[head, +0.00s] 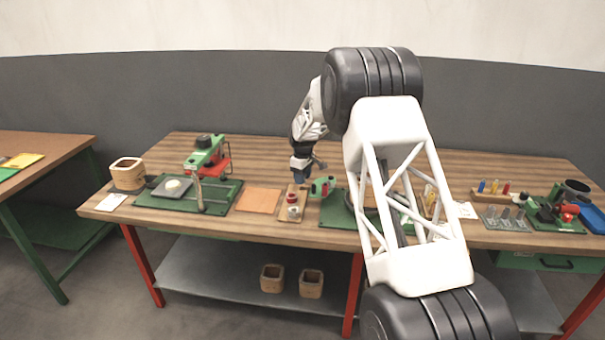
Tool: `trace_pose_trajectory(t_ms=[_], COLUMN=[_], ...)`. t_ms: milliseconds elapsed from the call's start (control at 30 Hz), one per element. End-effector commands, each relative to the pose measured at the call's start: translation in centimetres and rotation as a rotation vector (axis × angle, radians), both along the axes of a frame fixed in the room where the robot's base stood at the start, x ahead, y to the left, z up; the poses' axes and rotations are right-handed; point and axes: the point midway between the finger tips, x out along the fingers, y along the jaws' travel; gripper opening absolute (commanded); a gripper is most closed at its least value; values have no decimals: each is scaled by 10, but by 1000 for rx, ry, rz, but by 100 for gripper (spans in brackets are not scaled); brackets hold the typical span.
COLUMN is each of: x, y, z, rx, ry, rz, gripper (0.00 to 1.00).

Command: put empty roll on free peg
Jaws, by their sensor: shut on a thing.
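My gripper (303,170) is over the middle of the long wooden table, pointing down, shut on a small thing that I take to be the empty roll. The roll is mostly hidden by the fingers and too small to make out. Just below the gripper is a narrow wooden peg board (283,214). Small red and white pieces (292,203) stand along its near part. The far part of the board is right under the gripper tip, and I cannot tell whether a bare peg is there or whether the roll touches it.
A small green device (322,187) sits close right of the board. My arm hides part of the right table. Coloured pegs (494,187) stand further right.

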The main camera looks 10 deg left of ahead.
Motion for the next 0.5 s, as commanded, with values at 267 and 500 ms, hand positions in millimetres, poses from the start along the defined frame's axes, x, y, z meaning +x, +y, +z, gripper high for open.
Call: trace_pose_trajectory(t_ms=[267, 500], x=[0, 0], y=[0, 0], z=[-7, -7], rx=[0, 0], ry=[0, 0], rz=[0, 0], gripper=[22, 22])
